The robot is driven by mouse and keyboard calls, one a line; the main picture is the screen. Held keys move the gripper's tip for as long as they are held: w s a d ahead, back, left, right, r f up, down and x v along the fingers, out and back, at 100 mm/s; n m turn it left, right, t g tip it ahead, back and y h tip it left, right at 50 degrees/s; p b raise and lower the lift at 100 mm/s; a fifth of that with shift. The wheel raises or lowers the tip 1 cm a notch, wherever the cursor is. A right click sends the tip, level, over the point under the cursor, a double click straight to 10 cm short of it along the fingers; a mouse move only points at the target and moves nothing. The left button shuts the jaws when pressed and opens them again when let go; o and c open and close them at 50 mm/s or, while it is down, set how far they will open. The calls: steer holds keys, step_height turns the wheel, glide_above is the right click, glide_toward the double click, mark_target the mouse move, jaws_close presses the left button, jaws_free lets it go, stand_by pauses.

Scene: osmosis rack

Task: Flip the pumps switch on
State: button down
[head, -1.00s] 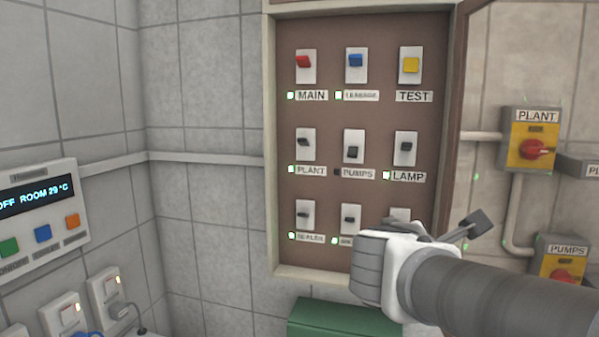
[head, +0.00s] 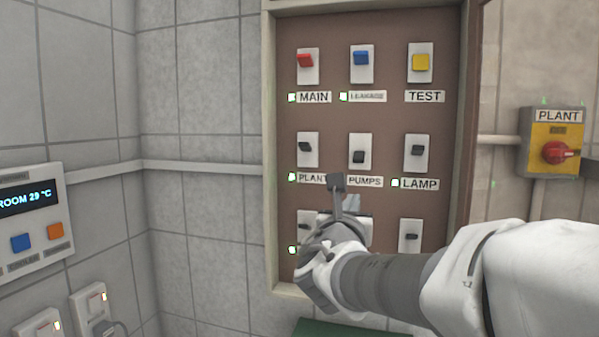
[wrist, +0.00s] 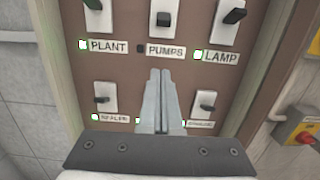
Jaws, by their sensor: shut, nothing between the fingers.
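The pumps switch (head: 359,152) is a white plate with a black toggle in the middle of the panel's second row. Its toggle sits low, while the plant (head: 307,148) and lamp (head: 417,152) toggles beside it sit higher. It also shows at the top of the wrist view (wrist: 164,18). The pumps indicator (wrist: 140,48) is dark; the plant and lamp ones are lit. My gripper (wrist: 160,74) is shut and empty, its fingertips just below the PUMPS label in the wrist view. In the head view my gripper (head: 352,202) partly covers the bottom row.
The brown panel (head: 385,110) has a raised pale frame. Red main (head: 305,62), blue leakage (head: 361,60) and yellow test (head: 420,62) switches fill the top row. A yellow PLANT box with a red knob (head: 556,152) is on the right wall.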

mark_target(358, 169)
steer(key=p+x, duration=0.1)
steer(key=x, duration=0.8)
steer(key=shift+w, duration=0.15)
steer(key=shift+w+d+r+p, duration=0.2)
steer(key=shift+w+r+p, duration=0.1)
steer(key=shift+w+p, duration=0.15)
steer(key=shift+s+a+r+p, duration=0.15)
steer(key=shift+s+r+p, duration=0.2)
steer(key=shift+r, duration=0.25)
steer(key=shift+s+a+r+p, duration=0.1)
steer(key=shift+s+r+p, duration=0.1)
steer(key=shift+s+r, duration=0.35)
steer(key=shift+r, duration=0.4)
steer(key=shift+r+p, duration=0.1)
steer(key=shift+p, duration=0.2)
steer(key=shift+r+p, duration=0.1)
steer(key=shift+p, duration=0.2)
steer(key=shift+s+a+g+p, duration=0.1)
steer(key=shift+g+p, duration=0.2)
steer(key=shift+p, duration=0.1)
